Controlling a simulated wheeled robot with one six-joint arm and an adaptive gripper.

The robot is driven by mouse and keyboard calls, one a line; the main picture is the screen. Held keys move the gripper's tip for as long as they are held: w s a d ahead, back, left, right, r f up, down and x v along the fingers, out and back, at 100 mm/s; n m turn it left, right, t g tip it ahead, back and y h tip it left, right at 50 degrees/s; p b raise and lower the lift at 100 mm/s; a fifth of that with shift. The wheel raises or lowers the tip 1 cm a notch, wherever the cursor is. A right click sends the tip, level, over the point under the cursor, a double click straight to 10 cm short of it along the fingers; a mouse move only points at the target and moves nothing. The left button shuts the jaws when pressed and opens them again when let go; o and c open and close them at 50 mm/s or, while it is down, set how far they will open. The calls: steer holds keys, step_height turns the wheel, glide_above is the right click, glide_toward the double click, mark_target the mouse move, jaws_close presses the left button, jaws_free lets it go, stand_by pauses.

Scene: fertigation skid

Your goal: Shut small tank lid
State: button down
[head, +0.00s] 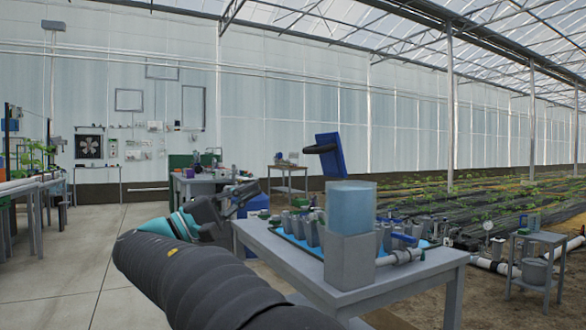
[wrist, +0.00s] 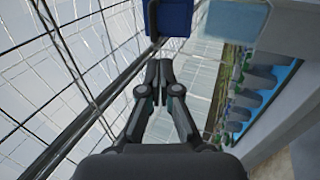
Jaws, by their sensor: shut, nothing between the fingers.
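The small tank (head: 351,208) is a translucent blue vessel in a grey square holder on the grey table. Its blue lid (head: 333,160) stands open, steeply tilted above the tank, with a dark handle (head: 319,148) on its face. The hinge is not clearly visible. My gripper (head: 252,188) is shut and empty, left of the tank and lower than the lid, apart from both. In the wrist view my closed fingertips (wrist: 159,70) point toward the blue lid (wrist: 175,18), with a gap between them. The pale blue tank (wrist: 236,28) shows to the right there.
The grey table (head: 300,265) carries a blue tray with several grey cups, plus pipes and blue-handled valves beside the tank. A small side table (head: 538,238) with a bucket stands right. Planted beds lie behind. The floor at left is clear.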

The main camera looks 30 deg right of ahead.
glide_toward(309, 152)
steer(key=x, duration=0.7)
steer(key=shift+w+d+f, duration=0.1)
steer(key=shift+w+d, duration=0.05)
steer(key=shift+w, duration=0.05)
stand_by(0.4)
